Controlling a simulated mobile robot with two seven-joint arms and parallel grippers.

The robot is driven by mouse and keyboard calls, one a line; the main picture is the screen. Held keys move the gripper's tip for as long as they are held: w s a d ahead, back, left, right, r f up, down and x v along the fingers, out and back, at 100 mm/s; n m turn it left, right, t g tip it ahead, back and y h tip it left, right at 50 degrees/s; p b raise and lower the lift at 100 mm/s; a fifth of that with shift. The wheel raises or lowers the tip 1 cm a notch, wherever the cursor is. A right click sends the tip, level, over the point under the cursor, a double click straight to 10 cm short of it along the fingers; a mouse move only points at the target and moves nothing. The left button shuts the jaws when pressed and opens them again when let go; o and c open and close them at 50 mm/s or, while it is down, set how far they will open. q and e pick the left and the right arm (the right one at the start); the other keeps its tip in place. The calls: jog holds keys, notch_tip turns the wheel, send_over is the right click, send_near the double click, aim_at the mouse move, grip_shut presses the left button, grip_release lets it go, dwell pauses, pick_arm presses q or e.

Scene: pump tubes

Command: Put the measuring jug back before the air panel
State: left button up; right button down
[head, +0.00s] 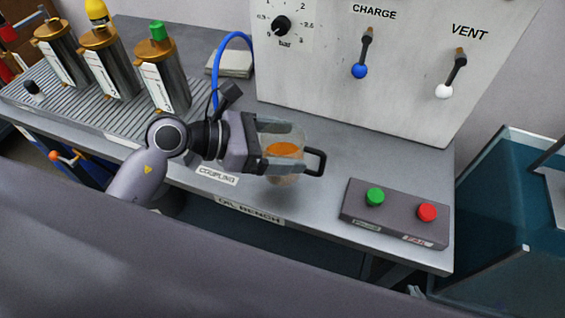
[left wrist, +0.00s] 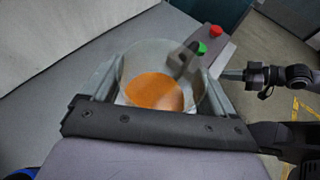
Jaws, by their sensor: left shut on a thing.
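The measuring jug (head: 285,167) is clear, with orange liquid inside and a dark handle pointing right. My left gripper (head: 284,141) is shut on its body, one finger on each side. The jug is upright over the bench in front of the air panel (head: 345,80); I cannot tell whether its base touches the bench. In the left wrist view the jug (left wrist: 155,92) sits between the fingers (left wrist: 155,95), its handle on the far side. A dark arm part at the right of that view looks like my right arm; its finger opening is unclear.
A control box (head: 395,213) with green and red buttons stands right of the jug. Several metal cylinders (head: 165,80) stand on a ribbed tray (head: 60,105) at left. A blue hose (head: 216,70) curves behind my gripper. Bare bench (head: 345,150) lies between jug and panel.

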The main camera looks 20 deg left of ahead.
pick_arm(q)
jog(key=shift+f+b, duration=0.3)
jog(key=shift+f, duration=2.45)
jog(key=shift+f, duration=0.15)
jog(key=o, duration=0.9)
